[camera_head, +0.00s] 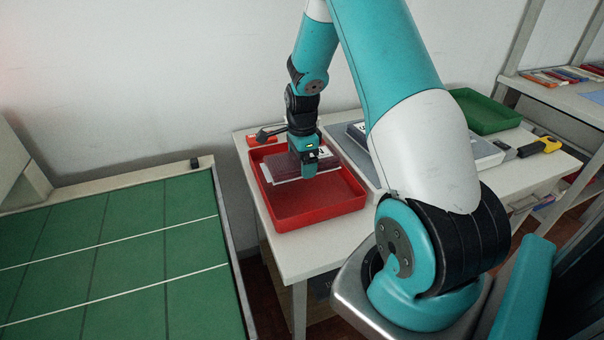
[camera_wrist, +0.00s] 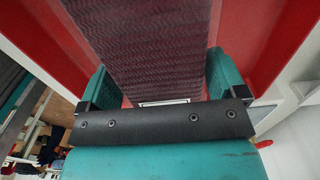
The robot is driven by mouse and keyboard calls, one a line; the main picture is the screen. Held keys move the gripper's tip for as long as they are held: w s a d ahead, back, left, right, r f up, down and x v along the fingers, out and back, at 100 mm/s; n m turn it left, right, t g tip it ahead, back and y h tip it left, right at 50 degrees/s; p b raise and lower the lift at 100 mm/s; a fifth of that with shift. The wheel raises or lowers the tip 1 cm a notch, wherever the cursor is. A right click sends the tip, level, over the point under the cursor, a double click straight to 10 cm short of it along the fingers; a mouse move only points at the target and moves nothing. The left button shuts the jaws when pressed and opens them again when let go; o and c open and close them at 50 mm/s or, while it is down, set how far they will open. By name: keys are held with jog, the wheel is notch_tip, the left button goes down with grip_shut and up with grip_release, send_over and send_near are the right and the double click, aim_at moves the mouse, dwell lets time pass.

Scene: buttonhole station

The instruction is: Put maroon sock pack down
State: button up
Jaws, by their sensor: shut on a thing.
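The maroon sock pack (camera_head: 281,167) is at the back part of a red tray (camera_head: 325,212) on the white table. It also shows in the wrist view (camera_wrist: 150,50) as a ribbed maroon strip. My gripper (camera_head: 306,165) points down over the tray and is shut on the pack, with one teal finger on each side of it in the wrist view. White packs or cards lie under or beside the maroon pack. I cannot tell whether the maroon pack rests on them or hangs just above.
A green tray (camera_head: 485,110) and a yellow-and-black tool (camera_head: 540,146) are on the table at right. A grey tray lies right of the red one, partly hidden by my arm. A green-topped table (camera_head: 110,255) stands at left. The red tray's front half is bare.

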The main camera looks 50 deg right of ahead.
aim_at(302, 183)
jog(key=shift+f, duration=2.5)
jog(key=shift+f, duration=0.1)
jog(key=o, duration=0.8)
